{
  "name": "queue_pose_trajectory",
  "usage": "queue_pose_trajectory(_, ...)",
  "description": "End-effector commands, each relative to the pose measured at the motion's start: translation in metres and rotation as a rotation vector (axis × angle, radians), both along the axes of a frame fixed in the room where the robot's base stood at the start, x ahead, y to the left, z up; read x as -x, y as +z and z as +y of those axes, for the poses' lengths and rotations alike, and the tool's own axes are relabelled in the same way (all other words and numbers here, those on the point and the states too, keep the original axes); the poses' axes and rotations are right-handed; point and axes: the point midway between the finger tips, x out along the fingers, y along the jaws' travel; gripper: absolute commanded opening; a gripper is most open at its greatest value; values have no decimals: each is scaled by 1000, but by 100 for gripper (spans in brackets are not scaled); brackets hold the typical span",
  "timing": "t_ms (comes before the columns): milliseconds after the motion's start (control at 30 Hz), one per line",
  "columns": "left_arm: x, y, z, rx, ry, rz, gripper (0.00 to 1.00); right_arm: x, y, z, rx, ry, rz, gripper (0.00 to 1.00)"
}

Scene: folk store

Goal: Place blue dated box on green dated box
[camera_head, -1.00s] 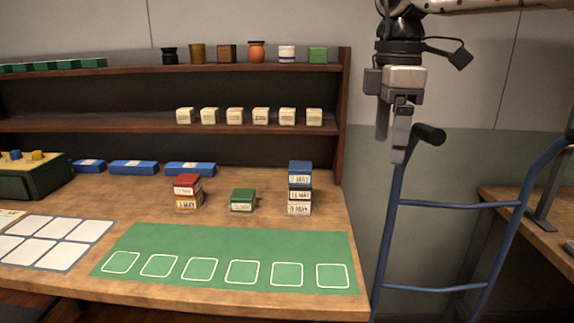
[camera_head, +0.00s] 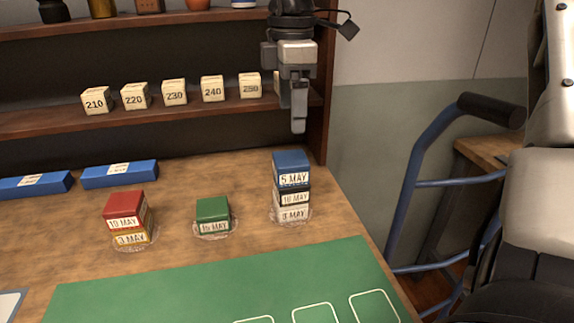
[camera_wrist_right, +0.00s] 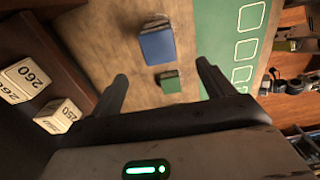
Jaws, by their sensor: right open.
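My right gripper (camera_head: 298,122) is open and empty, above and slightly behind the blue box. In the right wrist view the blue box (camera_wrist_right: 157,44) and the green box (camera_wrist_right: 170,84) lie beyond the spread fingers (camera_wrist_right: 160,90). My left gripper is not in view.
A red box (camera_head: 124,206) sits on a yellow box (camera_head: 133,238) at the left. A shelf (camera_head: 60,122) with several numbered cream blocks (camera_head: 175,92) stands behind, close to my right gripper. A green mat (camera_head: 200,284) covers the table's front. A blue hand truck (camera_head: 432,150) stands at the right.

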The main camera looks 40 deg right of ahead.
Motion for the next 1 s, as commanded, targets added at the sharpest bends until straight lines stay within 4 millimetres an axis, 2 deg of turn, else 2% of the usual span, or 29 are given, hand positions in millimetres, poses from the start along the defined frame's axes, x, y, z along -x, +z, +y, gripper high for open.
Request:
queue_pose_trajectory(100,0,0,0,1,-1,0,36,0,-24,0,-2,1,3,80)
queue_pose_trajectory(200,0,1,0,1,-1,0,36,0,-37,0,0,1,2,80)
queue_pose_trajectory(433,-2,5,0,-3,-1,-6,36,0,-52,0,-1,0,2,80)
queue_pose_trajectory(700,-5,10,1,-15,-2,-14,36,0,-90,-2,-1,0,2,80)
queue_pose_trajectory(1000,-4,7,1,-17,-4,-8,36,-1,-96,-2,1,0,-2,80)
